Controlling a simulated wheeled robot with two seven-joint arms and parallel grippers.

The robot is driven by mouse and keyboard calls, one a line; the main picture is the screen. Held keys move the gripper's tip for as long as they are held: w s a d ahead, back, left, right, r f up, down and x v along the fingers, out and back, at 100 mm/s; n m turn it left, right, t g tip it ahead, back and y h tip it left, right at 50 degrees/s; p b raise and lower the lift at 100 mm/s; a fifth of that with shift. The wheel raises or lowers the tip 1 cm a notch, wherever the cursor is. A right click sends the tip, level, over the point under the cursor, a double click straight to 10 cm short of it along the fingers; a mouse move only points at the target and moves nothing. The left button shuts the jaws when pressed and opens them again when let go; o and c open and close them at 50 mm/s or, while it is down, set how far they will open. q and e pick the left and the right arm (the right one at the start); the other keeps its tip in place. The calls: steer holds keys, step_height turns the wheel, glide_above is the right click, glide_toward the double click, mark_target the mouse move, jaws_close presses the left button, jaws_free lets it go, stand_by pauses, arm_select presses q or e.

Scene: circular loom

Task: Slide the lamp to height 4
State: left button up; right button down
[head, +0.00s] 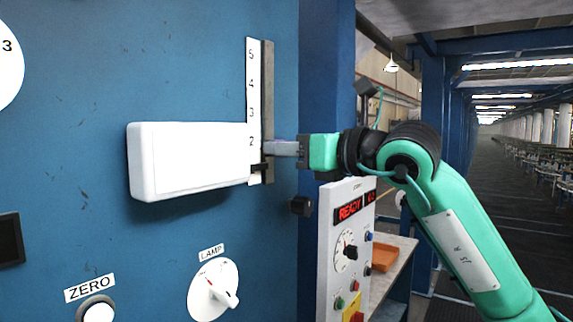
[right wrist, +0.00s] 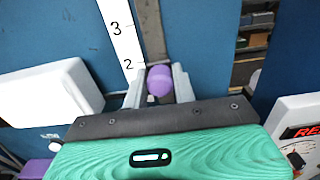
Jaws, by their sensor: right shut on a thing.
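The lamp is a white box (head: 190,158) on the blue wall, beside a vertical white scale (head: 252,70) marked 2 to 5. It also shows in the right wrist view (right wrist: 52,92). A grey rail (head: 268,80) runs along the scale. A dark pointer (head: 258,168) sits low on it, a little below the 2. My right gripper (head: 275,148) reaches the rail from the right, near the 2. In the right wrist view its fingers (right wrist: 158,88) are shut on a purple knob (right wrist: 160,80) beside the 2. My left gripper is out of view.
Below the lamp are a white LAMP dial (head: 213,290) and a ZERO button (head: 98,311). A control panel (head: 332,235) reading READY stands at lower right, under my right arm. The wall above the lamp and along the upper rail is clear.

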mark_target(270, 85)
step_height(270, 85, up, 10)
steer(key=shift+r+p, duration=0.2)
steer(key=shift+p, duration=0.65)
steer(key=c, duration=1.1)
jaws_free()
steer(key=shift+c, duration=0.2)
steer(key=shift+s+d+f+b, duration=0.15)
steer(key=shift+s+d+b, duration=0.1)
steer(key=shift+d+b, duration=0.2)
steer(key=b+v, duration=0.5)
steer(key=v, duration=0.8)
